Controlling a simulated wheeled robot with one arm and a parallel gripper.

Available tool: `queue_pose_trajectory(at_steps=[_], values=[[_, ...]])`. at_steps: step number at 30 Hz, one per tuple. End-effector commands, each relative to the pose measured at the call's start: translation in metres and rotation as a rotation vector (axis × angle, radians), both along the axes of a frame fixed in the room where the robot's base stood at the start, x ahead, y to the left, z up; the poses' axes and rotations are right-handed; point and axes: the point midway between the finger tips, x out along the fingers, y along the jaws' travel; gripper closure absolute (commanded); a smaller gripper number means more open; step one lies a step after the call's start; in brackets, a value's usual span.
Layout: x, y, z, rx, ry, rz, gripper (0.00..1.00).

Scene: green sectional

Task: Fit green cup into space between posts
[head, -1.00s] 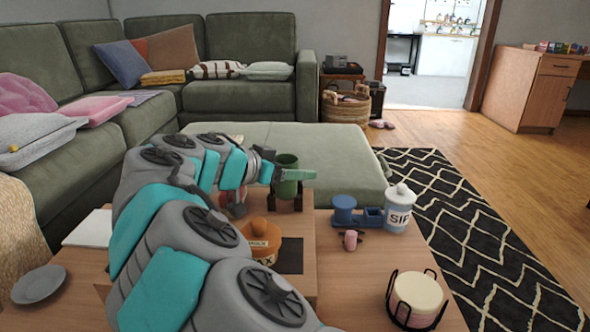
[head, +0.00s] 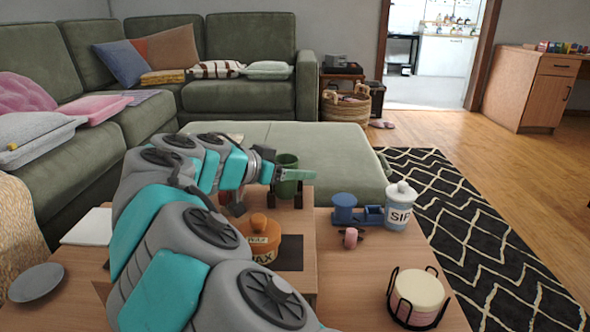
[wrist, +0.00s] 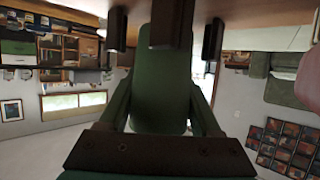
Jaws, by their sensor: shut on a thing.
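The green cup (head: 286,188) is upright at the far end of the wooden table, held in my gripper (head: 292,173). It also fills the middle of the wrist view (wrist: 160,85), with a green finger on each side of it. The dark posts (head: 299,194) stand close by the cup's lower part in the head view. In the wrist view, dark posts (wrist: 212,40) show at both sides of the cup's far end, and a broader dark one crosses its middle. I cannot tell whether the cup touches them or how deep it sits.
An orange jar (head: 262,238) stands on the raised board near my arm. A blue stand (head: 344,208), a white canister (head: 400,208) and a pink item (head: 350,238) are to the right. A black wire holder (head: 417,298) is at front right. The green ottoman (head: 340,150) lies behind.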

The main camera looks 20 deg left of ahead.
Motion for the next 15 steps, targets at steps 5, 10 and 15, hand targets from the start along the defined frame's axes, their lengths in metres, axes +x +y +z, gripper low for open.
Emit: queue_pose_trajectory(at_steps=[5,10,15], values=[[0.0,0.0,-0.0006,0.0,0.0,0.0,0.9],[-0.0001,-0.0002,-0.0028,0.0,0.0,-0.001,0.9],[0.0,-0.0003,-0.0051,0.0,0.0,-0.001,0.9]])
